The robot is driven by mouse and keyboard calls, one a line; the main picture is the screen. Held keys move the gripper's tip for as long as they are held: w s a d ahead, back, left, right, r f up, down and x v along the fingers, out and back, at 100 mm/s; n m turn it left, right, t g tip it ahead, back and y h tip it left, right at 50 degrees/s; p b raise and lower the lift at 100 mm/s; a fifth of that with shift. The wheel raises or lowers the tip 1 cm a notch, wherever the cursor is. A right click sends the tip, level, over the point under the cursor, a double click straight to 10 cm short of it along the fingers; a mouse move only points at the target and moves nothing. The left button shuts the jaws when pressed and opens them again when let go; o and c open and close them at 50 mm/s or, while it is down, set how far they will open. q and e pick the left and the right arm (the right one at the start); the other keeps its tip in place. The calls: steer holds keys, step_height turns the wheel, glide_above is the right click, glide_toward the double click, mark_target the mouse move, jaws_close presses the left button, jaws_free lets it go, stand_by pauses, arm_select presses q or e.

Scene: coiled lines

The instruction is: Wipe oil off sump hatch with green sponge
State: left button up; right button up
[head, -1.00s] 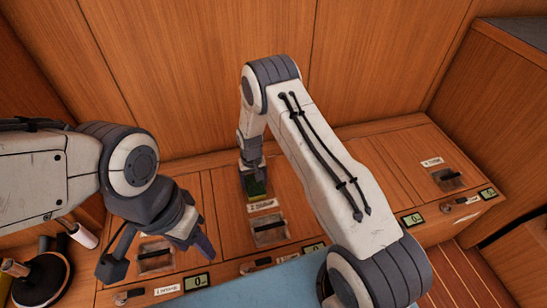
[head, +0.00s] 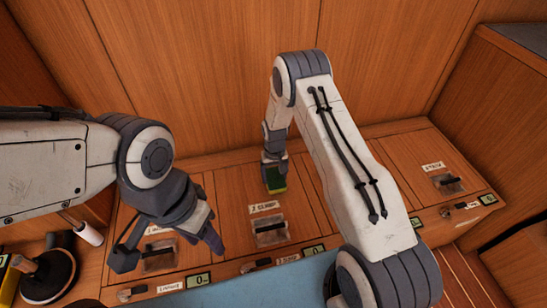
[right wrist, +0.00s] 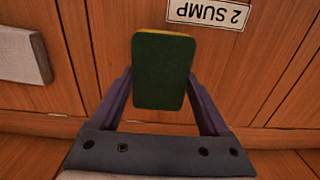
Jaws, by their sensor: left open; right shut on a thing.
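The sump hatch (head: 236,195) is a wooden panel in the bench top, with a "2 SUMP" label (head: 264,207) and a recessed metal latch (head: 269,231). The label also shows upside down in the right wrist view (right wrist: 208,12). My right gripper (head: 273,168) is shut on the green sponge (head: 276,181), which has a yellow layer. The sponge (right wrist: 160,75) sits between both fingers in the right wrist view. It is over the hatch behind the label; whether it touches the wood I cannot tell. I make out no oil. My left gripper (head: 168,252) is open, above the left hatch.
Another hatch with a latch (head: 448,183) is at the right. Small displays (head: 199,280) and switches line the bench's front edge. A dark round-based object (head: 48,275) and a white cylinder (head: 89,234) stand at the left. A wooden wall rises behind the bench.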

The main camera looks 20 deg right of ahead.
steer(key=shift+r+p, duration=1.8)
steer(key=shift+r, duration=0.75)
